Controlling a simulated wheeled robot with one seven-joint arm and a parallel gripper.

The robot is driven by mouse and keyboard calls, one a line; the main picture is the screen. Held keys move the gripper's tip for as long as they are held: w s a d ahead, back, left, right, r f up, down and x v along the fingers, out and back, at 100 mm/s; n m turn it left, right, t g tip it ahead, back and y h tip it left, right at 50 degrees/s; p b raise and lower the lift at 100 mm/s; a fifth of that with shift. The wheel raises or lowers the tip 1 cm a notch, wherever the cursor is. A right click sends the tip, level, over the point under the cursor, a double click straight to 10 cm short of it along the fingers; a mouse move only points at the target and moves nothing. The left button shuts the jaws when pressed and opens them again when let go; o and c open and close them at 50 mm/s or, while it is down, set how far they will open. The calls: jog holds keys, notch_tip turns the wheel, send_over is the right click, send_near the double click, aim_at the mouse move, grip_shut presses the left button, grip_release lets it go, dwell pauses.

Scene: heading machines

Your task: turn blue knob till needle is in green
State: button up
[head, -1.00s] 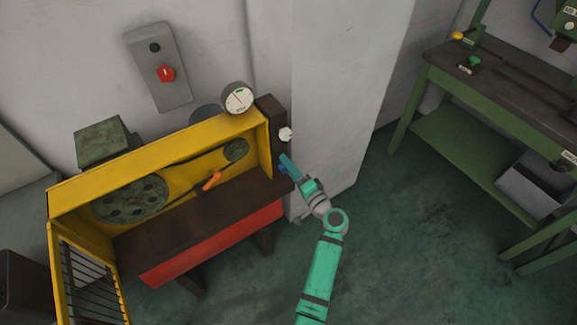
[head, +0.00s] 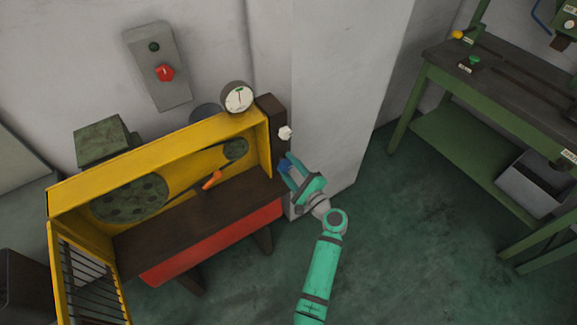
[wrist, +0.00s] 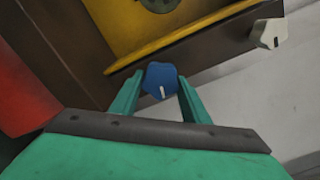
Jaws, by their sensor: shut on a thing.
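The blue knob (wrist: 160,75) sits on the dark side of the yellow machine, its white mark pointing down in the wrist view. It also shows in the head view (head: 284,166), partly covered by my fingers. My gripper (wrist: 160,84) is shut on it, one green finger on each side; it also shows in the head view (head: 288,165). The round white gauge (head: 238,97) stands on top of the machine. Its needle points roughly straight up. The green band is too small to make out clearly, so I cannot tell whether the needle is in it.
A white knob (head: 285,132) is just above on the same dark panel and also shows in the wrist view (wrist: 269,35). The yellow machine's guard (head: 90,285) hangs at the left. A pale pillar (head: 335,110) stands close to my gripper's right. Green floor is clear in front.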

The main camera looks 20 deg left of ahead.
jog(key=shift+m, duration=0.5)
jog(key=shift+f, duration=0.1)
jog(key=o, duration=1.1)
jog(key=shift+c, duration=0.2)
jog(key=v, duration=1.1)
jog(key=shift+a, duration=0.1)
